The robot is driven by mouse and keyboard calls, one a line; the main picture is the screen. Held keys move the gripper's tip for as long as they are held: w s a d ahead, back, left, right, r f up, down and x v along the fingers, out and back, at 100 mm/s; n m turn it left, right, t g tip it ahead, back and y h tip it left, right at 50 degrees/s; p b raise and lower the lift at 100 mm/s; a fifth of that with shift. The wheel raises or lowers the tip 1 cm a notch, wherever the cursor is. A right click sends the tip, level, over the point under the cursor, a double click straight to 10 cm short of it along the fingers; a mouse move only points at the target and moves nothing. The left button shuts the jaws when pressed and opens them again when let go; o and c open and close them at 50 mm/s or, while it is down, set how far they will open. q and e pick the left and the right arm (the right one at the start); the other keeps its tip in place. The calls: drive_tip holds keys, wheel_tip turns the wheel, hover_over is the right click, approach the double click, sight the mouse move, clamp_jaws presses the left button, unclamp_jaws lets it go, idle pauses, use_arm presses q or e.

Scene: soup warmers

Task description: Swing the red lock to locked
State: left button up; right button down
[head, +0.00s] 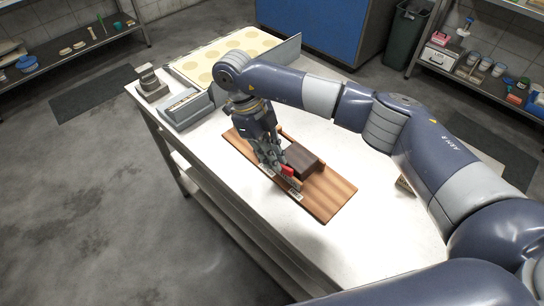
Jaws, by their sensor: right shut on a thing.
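A wooden board (327,197) lies on the white table with a dark brown block (302,160) on it. The red lock (288,171) is a small red piece at the near side of the block. My right gripper (276,168) points down over the board and is shut on the red lock, with its fingers partly hiding it. Small pale labels (295,195) lie on the board near the lock; their text is too small to read. My left gripper does not show.
The white table (225,180) has free room around the board. A grey box (187,108), a small dark device (151,83) and a tray with yellow circles (222,60) stand at its far end. A small tan card (405,186) stands at the right.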

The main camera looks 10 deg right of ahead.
drive_tip(key=c, duration=1.7)
unclamp_jaws()
drive_tip(key=shift+v, duration=4)
drive_tip(key=shift+o, duration=0.3)
